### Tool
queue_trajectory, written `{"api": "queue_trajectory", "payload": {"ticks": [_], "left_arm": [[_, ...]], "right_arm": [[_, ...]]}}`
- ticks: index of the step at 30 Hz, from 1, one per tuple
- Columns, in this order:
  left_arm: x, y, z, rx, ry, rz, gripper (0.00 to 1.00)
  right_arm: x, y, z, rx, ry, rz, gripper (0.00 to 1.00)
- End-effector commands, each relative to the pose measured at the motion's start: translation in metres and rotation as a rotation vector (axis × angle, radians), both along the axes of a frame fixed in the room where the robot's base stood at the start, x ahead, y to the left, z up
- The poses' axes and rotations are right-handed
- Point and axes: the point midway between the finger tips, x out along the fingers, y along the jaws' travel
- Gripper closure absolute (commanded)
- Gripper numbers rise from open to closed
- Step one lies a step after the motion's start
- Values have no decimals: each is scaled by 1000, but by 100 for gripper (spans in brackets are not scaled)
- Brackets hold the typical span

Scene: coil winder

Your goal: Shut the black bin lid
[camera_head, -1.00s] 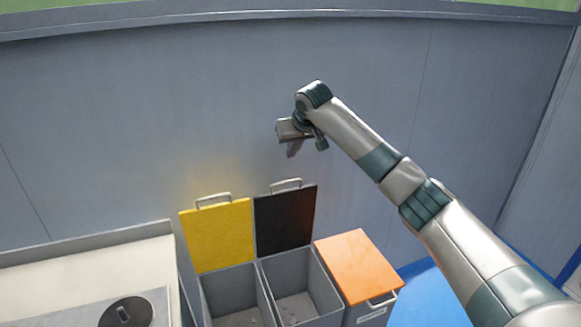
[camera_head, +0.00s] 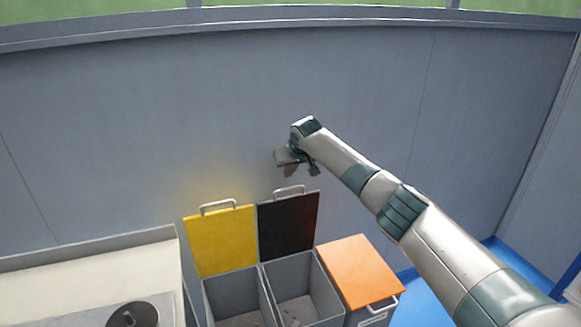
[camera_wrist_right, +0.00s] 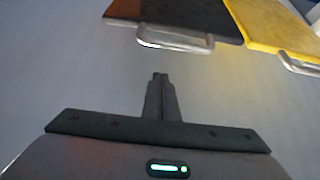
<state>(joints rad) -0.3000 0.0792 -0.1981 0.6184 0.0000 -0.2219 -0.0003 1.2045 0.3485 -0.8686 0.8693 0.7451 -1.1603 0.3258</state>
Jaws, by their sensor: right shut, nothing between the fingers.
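The black bin lid (camera_head: 288,224) stands open and upright behind its grey bin (camera_head: 293,291), with a metal handle (camera_head: 288,190) along its top edge. My right gripper (camera_head: 291,173) is just above this handle in the head view, shut and empty. In the right wrist view the shut fingertips (camera_wrist_right: 160,78) point toward the black lid (camera_wrist_right: 185,12) and its handle (camera_wrist_right: 176,42), with a gap between them. My left gripper is not in view.
The yellow lid (camera_head: 221,240) stands open left of the black one. An orange lid (camera_head: 359,269) is shut on the right bin. A grey wall (camera_head: 120,120) rises behind the bins. A pale worktop (camera_head: 90,270) is at the lower left.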

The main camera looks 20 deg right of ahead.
Motion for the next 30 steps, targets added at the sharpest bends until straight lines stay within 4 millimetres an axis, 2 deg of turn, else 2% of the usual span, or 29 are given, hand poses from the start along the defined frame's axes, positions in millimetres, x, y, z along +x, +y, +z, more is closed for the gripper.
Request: {"api": "queue_trajectory", "payload": {"ticks": [2, 19, 30], "left_arm": [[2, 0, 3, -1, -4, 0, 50], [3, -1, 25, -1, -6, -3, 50], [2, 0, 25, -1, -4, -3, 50]], "right_arm": [[2, 0, -3, 0, 0, -1, 100], [-33, -2, -11, -1, 0, 1, 100], [-37, -1, -13, 0, -1, 0, 100]]}}
